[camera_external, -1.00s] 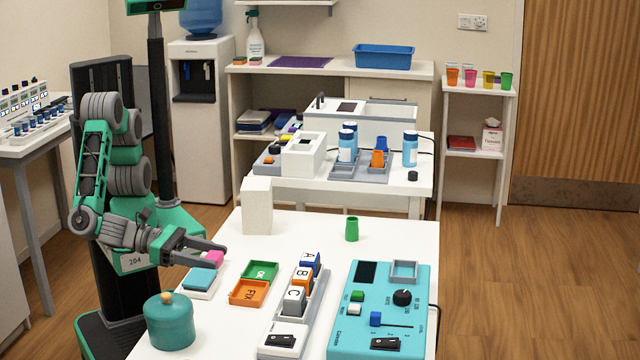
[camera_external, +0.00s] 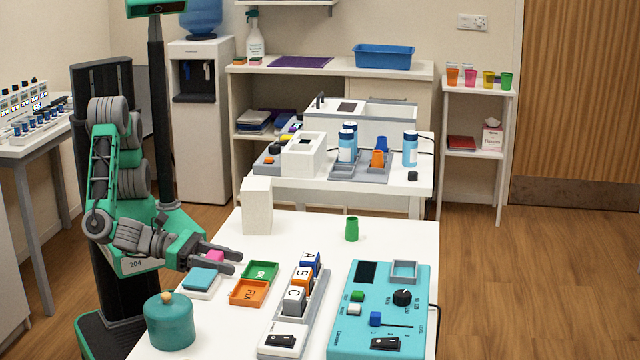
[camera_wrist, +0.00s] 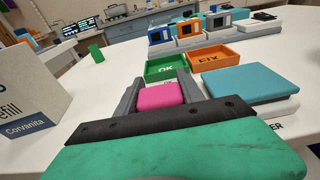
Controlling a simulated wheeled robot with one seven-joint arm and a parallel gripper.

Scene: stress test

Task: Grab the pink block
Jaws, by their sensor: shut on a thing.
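The pink block (camera_external: 215,257) is between the fingers of my gripper (camera_external: 238,262), above the near left part of the white table. In the wrist view the pink block (camera_wrist: 160,96) sits between the two grey fingers of my gripper (camera_wrist: 158,88), which are shut on it. Its lower side is hidden, so I cannot tell for sure whether it touches the table. The teal slab on a white base (camera_external: 201,280) is just below and beside my gripper.
A green OK tray (camera_external: 260,271) and an orange FIX tray (camera_external: 248,293) lie to the right. A teal pot (camera_external: 169,322) stands in front. A white box (camera_external: 257,206) stands behind. Lettered cubes (camera_external: 294,299) and a teal control panel (camera_external: 380,335) are farther right.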

